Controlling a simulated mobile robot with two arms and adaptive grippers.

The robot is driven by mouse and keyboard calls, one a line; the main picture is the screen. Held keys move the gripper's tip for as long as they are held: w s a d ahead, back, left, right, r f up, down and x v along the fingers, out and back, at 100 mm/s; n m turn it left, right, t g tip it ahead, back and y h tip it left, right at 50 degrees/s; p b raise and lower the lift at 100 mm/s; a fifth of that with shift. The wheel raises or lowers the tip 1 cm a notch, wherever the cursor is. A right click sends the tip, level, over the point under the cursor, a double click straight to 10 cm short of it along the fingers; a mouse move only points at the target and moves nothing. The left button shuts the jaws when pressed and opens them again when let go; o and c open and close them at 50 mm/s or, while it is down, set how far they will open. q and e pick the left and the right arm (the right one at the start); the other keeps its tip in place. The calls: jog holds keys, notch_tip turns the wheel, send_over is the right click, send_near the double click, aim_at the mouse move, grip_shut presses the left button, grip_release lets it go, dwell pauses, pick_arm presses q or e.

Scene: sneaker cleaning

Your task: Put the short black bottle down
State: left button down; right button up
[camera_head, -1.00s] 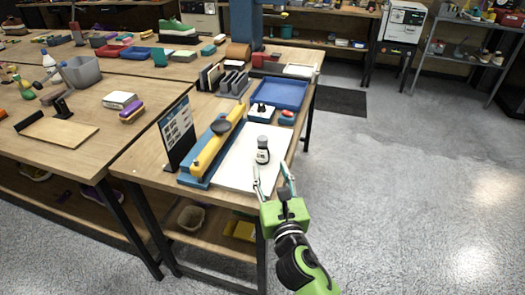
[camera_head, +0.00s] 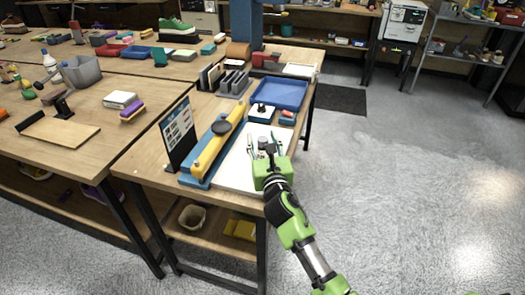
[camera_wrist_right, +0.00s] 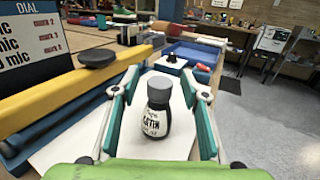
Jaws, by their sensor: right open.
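In the right wrist view the bottle (camera_wrist_right: 156,112) stands between the two fingers, with a gap visible on each side. My right gripper (camera_head: 264,139) is open around it and does not grip it. In the head view the gripper hides part of the bottle. My left gripper is not in view.
A blue base with a yellow lever arm (camera_head: 217,150) lies left of the sheet, beside a dark sign (camera_head: 178,135). A blue tray (camera_head: 279,94), a small white-topped block (camera_head: 261,113) and a red-and-blue item (camera_head: 287,117) lie behind. Open floor lies to the right.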

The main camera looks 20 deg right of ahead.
jog(key=shift+c, duration=0.3)
grip_shut()
jog(key=shift+r, duration=0.1)
